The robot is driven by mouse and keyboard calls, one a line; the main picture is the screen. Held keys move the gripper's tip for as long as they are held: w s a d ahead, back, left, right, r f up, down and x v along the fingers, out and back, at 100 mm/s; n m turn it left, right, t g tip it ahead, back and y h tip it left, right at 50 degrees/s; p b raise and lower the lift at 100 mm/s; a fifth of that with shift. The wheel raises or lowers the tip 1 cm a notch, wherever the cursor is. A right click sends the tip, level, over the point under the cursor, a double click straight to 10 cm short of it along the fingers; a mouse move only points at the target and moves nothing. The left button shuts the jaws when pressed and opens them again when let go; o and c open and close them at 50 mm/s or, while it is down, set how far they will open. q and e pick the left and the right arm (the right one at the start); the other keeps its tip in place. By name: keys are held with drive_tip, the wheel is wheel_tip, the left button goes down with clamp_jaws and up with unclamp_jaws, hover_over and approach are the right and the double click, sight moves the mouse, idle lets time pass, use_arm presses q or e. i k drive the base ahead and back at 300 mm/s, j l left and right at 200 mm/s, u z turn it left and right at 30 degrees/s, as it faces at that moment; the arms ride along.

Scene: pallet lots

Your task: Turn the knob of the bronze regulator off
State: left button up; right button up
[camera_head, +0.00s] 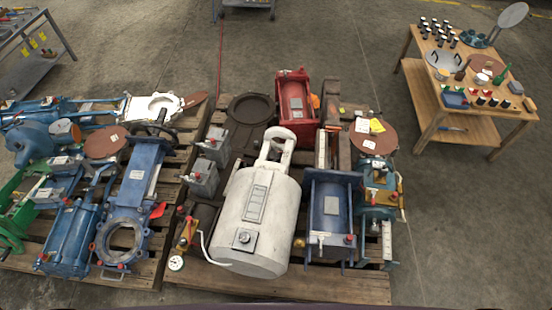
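Another yellowish fitting (381,197) with a red part sits at the right edge of the same pallet. I cannot tell for certain which of these is the bronze regulator. The knob's setting is too small to read. Neither of my grippers shows in the view.
A white tank (259,205) with a pale hose stands between the fittings. Blue valves (147,172) crowd the left pallet; a red cylinder (295,101) lies at the back. A wooden table (429,119) holds small items. Concrete floor (470,230) is clear at right.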

sight(182, 242)
drive_tip(key=u, duration=1.35)
